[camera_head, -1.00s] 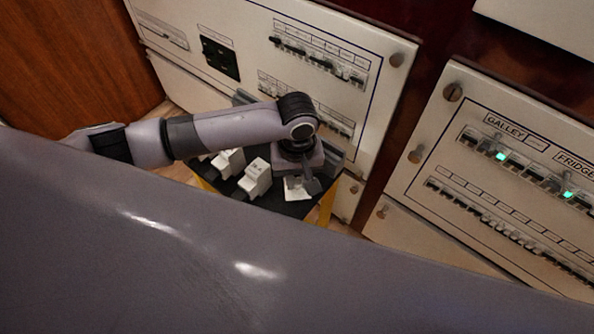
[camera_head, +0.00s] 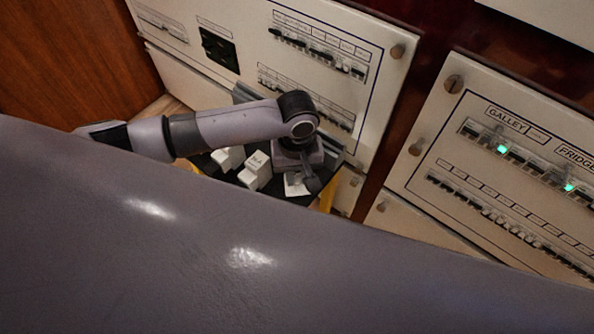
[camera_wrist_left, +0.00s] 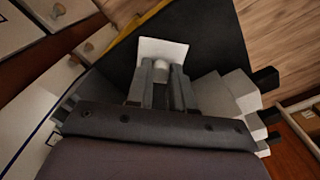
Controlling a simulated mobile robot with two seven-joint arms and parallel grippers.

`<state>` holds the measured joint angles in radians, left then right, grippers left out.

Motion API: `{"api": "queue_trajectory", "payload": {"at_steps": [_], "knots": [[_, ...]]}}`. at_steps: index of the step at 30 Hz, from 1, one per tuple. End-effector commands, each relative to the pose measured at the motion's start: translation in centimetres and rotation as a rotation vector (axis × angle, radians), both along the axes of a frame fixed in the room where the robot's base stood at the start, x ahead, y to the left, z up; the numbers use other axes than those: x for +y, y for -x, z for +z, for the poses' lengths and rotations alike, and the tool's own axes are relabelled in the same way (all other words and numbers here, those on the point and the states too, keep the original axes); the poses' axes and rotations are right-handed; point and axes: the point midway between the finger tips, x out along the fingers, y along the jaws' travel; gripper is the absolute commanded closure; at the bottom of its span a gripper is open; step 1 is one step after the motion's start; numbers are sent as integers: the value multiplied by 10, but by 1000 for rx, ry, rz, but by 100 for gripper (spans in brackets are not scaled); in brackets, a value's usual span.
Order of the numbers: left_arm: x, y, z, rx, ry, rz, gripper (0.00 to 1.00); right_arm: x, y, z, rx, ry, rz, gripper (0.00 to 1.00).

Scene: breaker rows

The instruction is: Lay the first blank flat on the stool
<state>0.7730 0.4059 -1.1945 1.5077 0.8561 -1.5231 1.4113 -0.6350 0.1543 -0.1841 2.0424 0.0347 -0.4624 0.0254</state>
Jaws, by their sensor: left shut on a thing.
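The first blank is a small white plate (camera_head: 296,184) at the right of the black stool top (camera_head: 290,199). It also shows in the left wrist view (camera_wrist_left: 172,49), with a short round white knob between the fingers. My left gripper (camera_head: 307,177) points down over the stool and is shut on the blank; its fingers also show in the left wrist view (camera_wrist_left: 161,88). The plate looks about level with the stool top, but I cannot tell whether it touches. The stool has yellow sides. My right gripper is not in view.
Two white breaker blocks (camera_head: 228,158) (camera_head: 257,170) stand on the stool left of the gripper. A cream breaker panel (camera_head: 360,40) rises close behind; another, labelled GALLEY and FRIDGE (camera_head: 470,190), is at right. A large grey surface hides the foreground.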

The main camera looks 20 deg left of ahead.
Motion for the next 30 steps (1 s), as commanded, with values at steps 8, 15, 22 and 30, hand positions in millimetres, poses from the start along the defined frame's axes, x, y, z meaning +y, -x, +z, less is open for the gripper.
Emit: {"api": "queue_trajectory", "payload": {"at_steps": [8, 15, 22, 30], "knots": [[0, 0, -6, 1, 0, 0, 100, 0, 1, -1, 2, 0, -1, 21], [0, 0, -6, 0, 0, 0, 49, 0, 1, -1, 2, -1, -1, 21], [0, 0, -3, 0, 1, 0, 49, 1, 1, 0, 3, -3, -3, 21], [0, 0, 38, -1, 2, 0, 49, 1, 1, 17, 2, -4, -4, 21]]}}
